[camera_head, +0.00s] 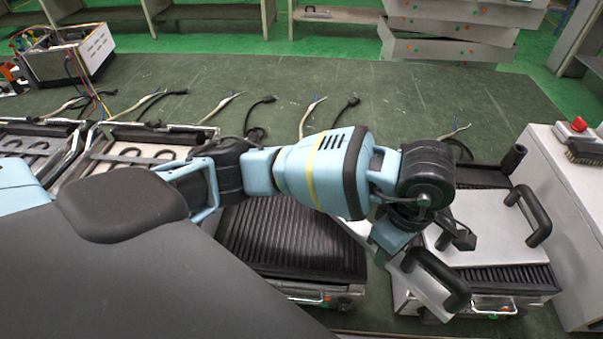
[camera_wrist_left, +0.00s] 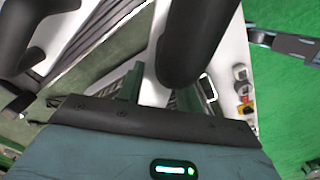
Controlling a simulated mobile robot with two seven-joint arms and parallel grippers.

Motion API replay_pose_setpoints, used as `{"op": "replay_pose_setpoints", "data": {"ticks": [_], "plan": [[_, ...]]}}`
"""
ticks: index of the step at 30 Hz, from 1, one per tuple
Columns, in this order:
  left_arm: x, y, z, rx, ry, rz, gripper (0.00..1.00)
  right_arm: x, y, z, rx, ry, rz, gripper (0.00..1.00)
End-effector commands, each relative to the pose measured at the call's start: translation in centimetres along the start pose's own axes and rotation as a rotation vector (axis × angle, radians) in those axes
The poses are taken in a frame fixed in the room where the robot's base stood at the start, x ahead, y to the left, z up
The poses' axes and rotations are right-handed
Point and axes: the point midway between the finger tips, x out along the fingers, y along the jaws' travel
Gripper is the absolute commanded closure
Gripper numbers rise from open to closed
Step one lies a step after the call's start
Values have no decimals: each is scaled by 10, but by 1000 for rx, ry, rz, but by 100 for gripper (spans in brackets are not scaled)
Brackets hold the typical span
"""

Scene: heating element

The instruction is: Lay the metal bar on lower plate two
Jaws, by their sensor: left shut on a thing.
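My left gripper (camera_head: 402,258) reaches across to the front right of the bench. It is shut on a black handle (camera_head: 442,278) on a pale metal slab (camera_head: 422,292). In the left wrist view the black handle (camera_wrist_left: 188,45) is between the fingers of my left gripper (camera_wrist_left: 160,90). A flat grey strip (camera_head: 125,158) lies across an open heater unit at the left; I cannot tell if it is the metal bar. A black ribbed plate (camera_head: 295,245) lies on the middle unit. Which plate is lower plate two is not marked. My right gripper is not in view.
A pale plate with a black handle (camera_head: 538,215) sits on the right unit. A white box (camera_head: 575,185) with a red knob (camera_head: 579,125) stands right of it. Loose cables (camera_head: 258,103) lie behind the units. The back of the green bench (camera_head: 400,95) is mostly clear.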

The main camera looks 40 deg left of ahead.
Motion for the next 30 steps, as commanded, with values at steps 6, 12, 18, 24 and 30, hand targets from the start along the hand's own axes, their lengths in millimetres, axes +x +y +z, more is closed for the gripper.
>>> {"op": "replay_pose_setpoints", "data": {"ticks": [6, 12, 18, 24, 30], "plan": [[0, -4, -32, -5, 3, 2, 100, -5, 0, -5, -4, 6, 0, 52], [4, -10, -78, -6, 3, 3, 100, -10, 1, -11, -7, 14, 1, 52], [8, -15, -121, -4, 2, 3, 100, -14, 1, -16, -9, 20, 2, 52], [12, -18, -143, 1, 0, 2, 100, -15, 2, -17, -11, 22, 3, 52], [13, -18, -146, 3, -1, 1, 100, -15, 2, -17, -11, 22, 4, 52]]}}
